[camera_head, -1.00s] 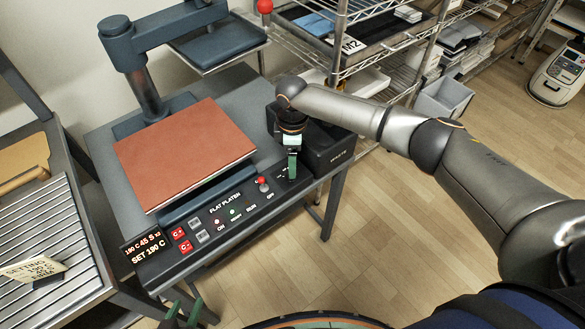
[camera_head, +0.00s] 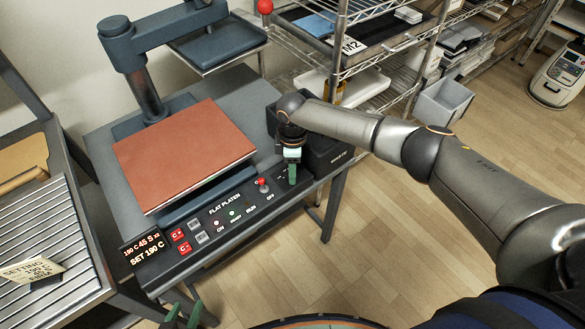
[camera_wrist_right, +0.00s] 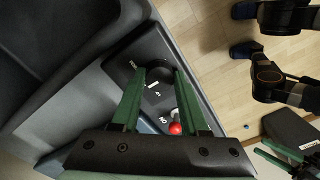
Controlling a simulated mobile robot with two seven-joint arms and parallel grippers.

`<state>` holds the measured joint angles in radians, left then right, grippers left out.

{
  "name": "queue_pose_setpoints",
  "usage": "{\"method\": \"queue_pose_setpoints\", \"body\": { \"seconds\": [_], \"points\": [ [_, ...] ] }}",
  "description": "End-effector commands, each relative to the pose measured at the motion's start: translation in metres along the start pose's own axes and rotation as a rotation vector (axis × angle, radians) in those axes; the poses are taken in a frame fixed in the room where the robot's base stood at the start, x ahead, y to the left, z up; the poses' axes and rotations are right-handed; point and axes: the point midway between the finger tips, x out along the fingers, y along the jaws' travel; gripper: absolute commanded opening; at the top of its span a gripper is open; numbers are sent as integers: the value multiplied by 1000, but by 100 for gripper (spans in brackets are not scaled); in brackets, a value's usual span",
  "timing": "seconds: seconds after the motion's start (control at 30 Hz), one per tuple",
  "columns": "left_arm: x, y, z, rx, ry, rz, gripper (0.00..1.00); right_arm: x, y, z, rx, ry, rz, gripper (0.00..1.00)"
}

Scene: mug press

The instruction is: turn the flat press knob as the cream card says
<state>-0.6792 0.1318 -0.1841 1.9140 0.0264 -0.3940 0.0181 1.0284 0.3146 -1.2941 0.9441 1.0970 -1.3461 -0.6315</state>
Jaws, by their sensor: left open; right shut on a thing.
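The cream card (camera_head: 33,270) stands on the slatted surface at the left; I read "SETTING", "190 C" and what looks like "FIRM". The flat press has a dark control panel (camera_head: 205,232) marked "FLAT PLATEN", with a display (camera_head: 146,248) reading "SET 190 C". My right gripper (camera_head: 292,182) points down at the panel's right end. In the right wrist view the dark round flat press knob (camera_wrist_right: 158,90) with a pale mark lies between its fingers, which are shut on it. The finger tips partly cover it. My left gripper (camera_head: 182,316) is open and empty at the bottom edge, partly cut off.
A red-ball lever (camera_head: 262,183) stands on the panel just left of my right gripper. The brown platen (camera_head: 183,152) lies behind the panel. A dark box (camera_head: 325,150) sits close to the right of the gripper.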

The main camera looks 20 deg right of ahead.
Motion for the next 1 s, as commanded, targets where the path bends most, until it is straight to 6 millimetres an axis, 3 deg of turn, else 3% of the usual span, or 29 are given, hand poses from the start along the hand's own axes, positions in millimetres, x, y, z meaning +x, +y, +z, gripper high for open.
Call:
{"method": "queue_pose_setpoints", "body": {
  "seconds": [0.03,0.3,0.67,1.0],
  "points": [
    [0,0,0,0,0,0,50,0,0,0,0,0,0,29],
    [0,0,0,0,0,0,50,0,0,0,0,0,0,0],
    [-2,0,-3,0,0,0,50,-1,-1,0,28,1,-2,0],
    [-16,1,-18,0,0,0,50,-3,-2,-1,231,1,-5,0]
  ]
}}
